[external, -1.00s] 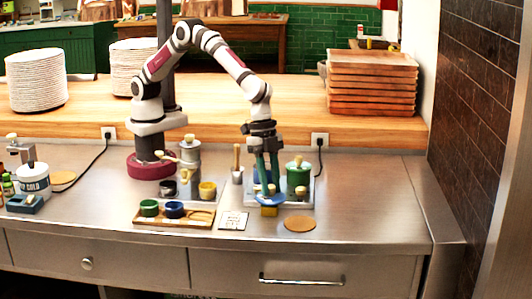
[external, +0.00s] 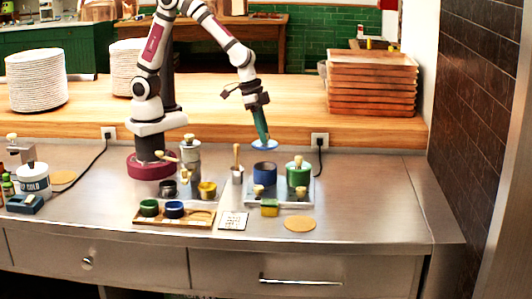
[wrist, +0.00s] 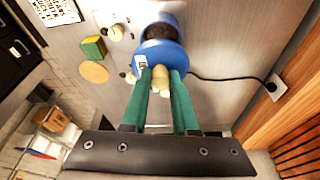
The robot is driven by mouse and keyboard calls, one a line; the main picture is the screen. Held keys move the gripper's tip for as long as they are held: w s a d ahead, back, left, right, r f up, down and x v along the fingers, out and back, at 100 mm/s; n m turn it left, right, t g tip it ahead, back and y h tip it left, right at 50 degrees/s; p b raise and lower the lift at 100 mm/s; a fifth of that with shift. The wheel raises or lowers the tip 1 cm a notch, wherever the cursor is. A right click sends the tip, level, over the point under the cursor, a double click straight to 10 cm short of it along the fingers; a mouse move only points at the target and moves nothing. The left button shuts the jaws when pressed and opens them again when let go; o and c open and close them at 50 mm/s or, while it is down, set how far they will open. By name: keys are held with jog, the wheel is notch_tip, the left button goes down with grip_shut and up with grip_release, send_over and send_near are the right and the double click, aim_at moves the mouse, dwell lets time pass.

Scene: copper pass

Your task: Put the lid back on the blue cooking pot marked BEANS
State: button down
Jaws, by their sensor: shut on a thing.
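The blue lid (external: 264,145) hangs level in the air, its pale knob (wrist: 161,78) between the green fingers of my gripper (external: 262,135). My gripper is shut on this knob; the fingers also show in the wrist view (wrist: 160,84). The blue pot (external: 265,172) stands uncovered on the burner plate below the lid, apart from it. In the wrist view its dark inside (wrist: 162,33) shows beyond the lid (wrist: 172,56), which hides part of the pot. A small black-and-white label shows near the lid's left edge. I cannot read BEANS.
A green pot (external: 298,177) with its lid on stands just right of the blue pot. A utensil holder (external: 237,175) stands to the left. A yellow-green sponge (external: 269,208) and a round cork mat (external: 300,224) lie in front. The counter farther right is clear.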

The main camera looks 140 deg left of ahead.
jog(key=shift+f, duration=3.05)
jog(key=shift+f, duration=0.15)
jog(key=c, duration=0.6)
grip_release()
jog(key=o, duration=0.5)
